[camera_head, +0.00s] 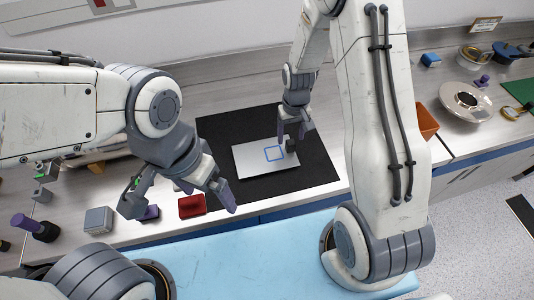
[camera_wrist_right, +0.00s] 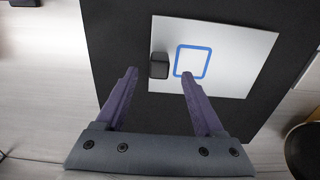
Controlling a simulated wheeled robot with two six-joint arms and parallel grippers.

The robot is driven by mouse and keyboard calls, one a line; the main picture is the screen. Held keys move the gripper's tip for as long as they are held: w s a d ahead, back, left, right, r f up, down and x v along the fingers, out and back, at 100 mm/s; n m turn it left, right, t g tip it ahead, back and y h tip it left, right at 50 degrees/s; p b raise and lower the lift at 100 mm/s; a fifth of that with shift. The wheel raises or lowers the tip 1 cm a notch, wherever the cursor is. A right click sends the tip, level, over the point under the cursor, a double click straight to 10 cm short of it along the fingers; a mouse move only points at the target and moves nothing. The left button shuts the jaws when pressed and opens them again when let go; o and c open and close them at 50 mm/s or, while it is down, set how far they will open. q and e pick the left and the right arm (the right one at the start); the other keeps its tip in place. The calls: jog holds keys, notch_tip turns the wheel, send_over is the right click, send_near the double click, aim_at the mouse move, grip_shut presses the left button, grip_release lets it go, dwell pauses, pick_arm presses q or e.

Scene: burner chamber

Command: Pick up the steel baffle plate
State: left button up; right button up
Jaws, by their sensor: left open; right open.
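A flat silver-grey plate (camera_head: 255,166) lies on a black mat (camera_head: 225,125) on the bench. It carries a blue rounded-square outline and shows in the right wrist view (camera_wrist_right: 240,45). A small dark block (camera_head: 291,145) stands on the plate beside the outline; it is also in the right wrist view (camera_wrist_right: 159,65). My right gripper (camera_head: 295,133) is open above the plate. In the right wrist view its fingertips (camera_wrist_right: 160,75) lie either side of the block's near end; I cannot tell the height gap. My left gripper (camera_head: 180,207) is open and empty near the bench's front edge.
A red tray (camera_head: 192,206), a grey box (camera_head: 98,220) and a purple-handled tool (camera_head: 40,230) are at the left. An orange bin (camera_head: 426,122) and a round steel part (camera_head: 465,98) are at the right. The mat around the plate is clear.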

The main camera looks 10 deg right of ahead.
aim_at(291, 142)
notch_tip(291, 142, down, 3)
jog(key=shift+s+f+p, duration=0.1)
jog(key=shift+f+p, duration=0.05)
jog(key=shift+p, duration=0.55)
jog(key=shift+f, duration=0.45)
grip_shut()
